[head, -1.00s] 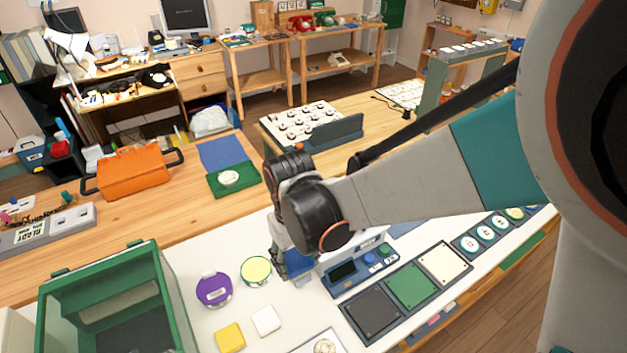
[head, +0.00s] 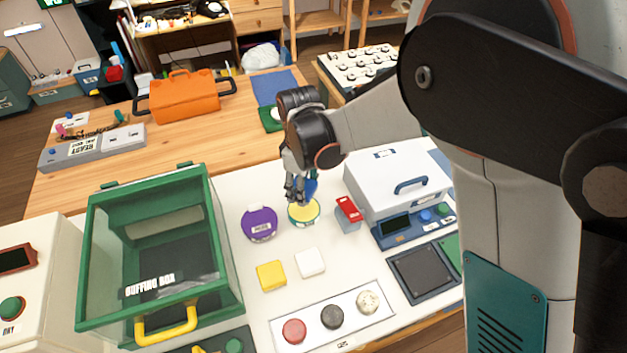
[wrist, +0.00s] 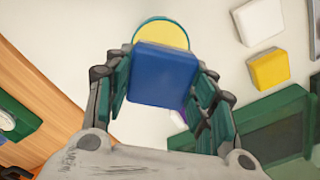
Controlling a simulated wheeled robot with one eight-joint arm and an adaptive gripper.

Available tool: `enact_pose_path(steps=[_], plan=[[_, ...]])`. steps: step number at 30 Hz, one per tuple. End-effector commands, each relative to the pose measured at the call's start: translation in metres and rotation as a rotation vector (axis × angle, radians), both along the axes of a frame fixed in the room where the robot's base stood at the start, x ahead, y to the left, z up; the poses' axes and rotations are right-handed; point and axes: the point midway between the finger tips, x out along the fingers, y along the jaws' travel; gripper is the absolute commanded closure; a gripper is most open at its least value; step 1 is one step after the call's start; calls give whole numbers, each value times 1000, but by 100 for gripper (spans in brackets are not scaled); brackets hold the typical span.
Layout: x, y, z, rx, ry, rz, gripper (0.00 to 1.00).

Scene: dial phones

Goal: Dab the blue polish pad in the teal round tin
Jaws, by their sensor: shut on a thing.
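The blue polish pad (head: 311,188) is a small blue block held between the fingers of my gripper (head: 300,188). In the wrist view the pad (wrist: 165,78) fills the space between both fingers of the gripper (wrist: 163,88). The teal round tin (head: 304,214), with a teal rim and pale yellow contents, stands on the white counter directly below the pad. In the wrist view the tin (wrist: 162,32) shows past the pad's far edge, and the pad hides part of it. I cannot tell whether the pad touches the yellow surface.
A purple round tin (head: 259,223) stands close left of the teal one. A red-topped grey block (head: 348,213) stands close right. White (head: 310,262) and yellow (head: 271,275) blocks lie in front. The green-framed buffing box (head: 160,250) is at left, a white machine (head: 398,180) at right.

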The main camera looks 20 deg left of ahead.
Motion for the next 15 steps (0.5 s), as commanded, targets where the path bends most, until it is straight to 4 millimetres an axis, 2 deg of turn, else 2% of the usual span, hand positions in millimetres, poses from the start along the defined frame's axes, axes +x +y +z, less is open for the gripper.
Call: enact_pose_path(steps=[8,15], plan=[[0,0,-16,0,0,1,68],[0,0,-41,0,0,0,68]])
